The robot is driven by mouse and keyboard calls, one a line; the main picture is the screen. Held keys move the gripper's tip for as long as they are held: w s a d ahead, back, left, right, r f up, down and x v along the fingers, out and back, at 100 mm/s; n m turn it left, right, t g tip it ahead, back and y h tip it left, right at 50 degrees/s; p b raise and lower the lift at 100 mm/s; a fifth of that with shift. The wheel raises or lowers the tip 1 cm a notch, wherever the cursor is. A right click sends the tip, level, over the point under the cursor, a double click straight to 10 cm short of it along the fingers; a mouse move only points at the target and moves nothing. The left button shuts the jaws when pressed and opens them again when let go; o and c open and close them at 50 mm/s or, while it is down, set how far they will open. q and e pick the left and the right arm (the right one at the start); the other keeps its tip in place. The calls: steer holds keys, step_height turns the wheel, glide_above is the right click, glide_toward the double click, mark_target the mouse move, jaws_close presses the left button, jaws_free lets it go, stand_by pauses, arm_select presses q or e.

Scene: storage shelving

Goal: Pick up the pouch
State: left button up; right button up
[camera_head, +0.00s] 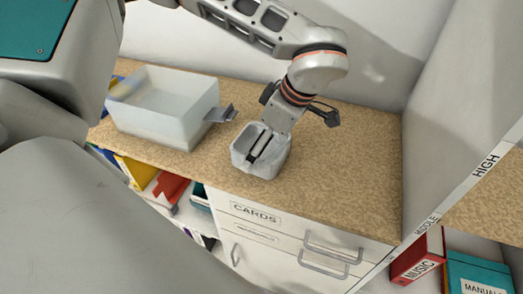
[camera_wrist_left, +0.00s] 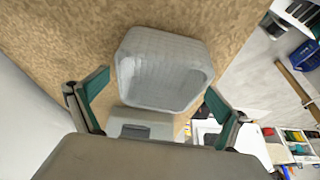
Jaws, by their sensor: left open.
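A small, light grey, open-topped object with rounded corners (camera_head: 261,167) stands on the tan speckled counter and appears to be the pouch. It also shows in the left wrist view (camera_wrist_left: 163,70), between and just beyond the fingers. My left gripper (camera_head: 276,117) is directly over it, pointing down, with its fingers spread. In the left wrist view my left gripper (camera_wrist_left: 157,85) shows teal pads on either side of the object, with gaps visible, and the jaws are empty. Part of the object's opening is hidden by the gripper. My right gripper is not in view.
A translucent bin (camera_head: 165,125) stands on the counter close to the left. A white wall rises behind. A grey side panel (camera_head: 440,130) bounds the counter at right. Counter right of the gripper (camera_head: 350,170) is clear. Drawers (camera_head: 255,215) and shelves with books lie below.

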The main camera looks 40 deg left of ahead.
arm_select(q)
steer(key=shift+a+f, duration=0.15)
steer(key=shift+f, duration=0.2)
steer(key=c, duration=1)
steer(key=shift+r, duration=0.15)
